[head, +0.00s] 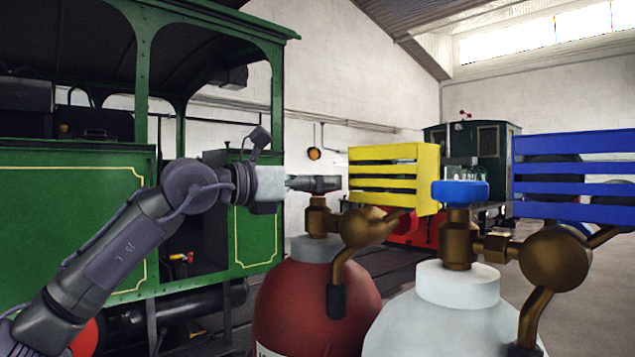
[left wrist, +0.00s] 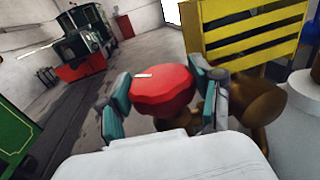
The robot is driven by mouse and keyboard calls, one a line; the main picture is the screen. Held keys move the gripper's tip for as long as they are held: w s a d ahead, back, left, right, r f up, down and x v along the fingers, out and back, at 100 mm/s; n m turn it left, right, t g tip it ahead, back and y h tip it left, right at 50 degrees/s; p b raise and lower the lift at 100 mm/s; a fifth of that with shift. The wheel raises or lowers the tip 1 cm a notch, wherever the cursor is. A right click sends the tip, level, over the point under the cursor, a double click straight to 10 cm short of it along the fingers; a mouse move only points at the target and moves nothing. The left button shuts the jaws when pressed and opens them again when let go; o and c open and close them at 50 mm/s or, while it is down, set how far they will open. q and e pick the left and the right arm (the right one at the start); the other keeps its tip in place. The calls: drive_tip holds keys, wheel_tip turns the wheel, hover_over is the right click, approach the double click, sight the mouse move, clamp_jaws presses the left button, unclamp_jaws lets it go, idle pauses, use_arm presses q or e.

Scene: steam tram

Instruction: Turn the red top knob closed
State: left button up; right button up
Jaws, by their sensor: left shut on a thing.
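The red top knob (left wrist: 160,88) sits between the two fingers of my left gripper (left wrist: 163,100) in the left wrist view, with a small pale mark on its top. In the head view my left gripper (head: 315,184) reaches in from the left at the top of the brass valve (head: 318,218) on the red bottle (head: 310,292). It is shut on the knob, and its fingers hide the knob there. My right gripper does not show in either view.
A white bottle (head: 440,325) with a blue knob (head: 460,192) stands close on the right. The green tram (head: 70,210) fills the left side.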

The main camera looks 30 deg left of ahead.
use_arm(q)
drive_tip(key=shift+w+r+m+g+h+p, duration=0.1)
drive_tip(key=shift+r+m+g+h+p, duration=0.05)
drive_tip(key=shift+m+g+h+p, duration=1.25)
drive_tip(key=m+g+h+p, duration=0.2)
drive_tip(key=g+p, duration=0.1)
drive_tip(key=m+g+h+p, duration=0.3)
drive_tip(key=g, duration=0.1)
drive_tip(key=shift+r+m+h, duration=0.2)
drive_tip(key=shift+m+h, duration=0.1)
drive_tip(key=shift+f+m+g+h+p, duration=0.15)
drive_tip(key=shift+m+g+p, duration=0.45)
drive_tip(key=shift+g+p, duration=0.3)
drive_tip(key=shift+f+m+g+h+p, duration=0.15)
drive_tip(key=shift+m+g+p, duration=0.5)
drive_tip(key=shift+g, duration=0.35)
drive_tip(key=o, duration=1.2)
drive_tip(key=shift+c, duration=0.2)
drive_tip(key=s+a, duration=0.1)
drive_tip(key=a, duration=0.6)
drive_tip(key=shift+a, duration=0.3)
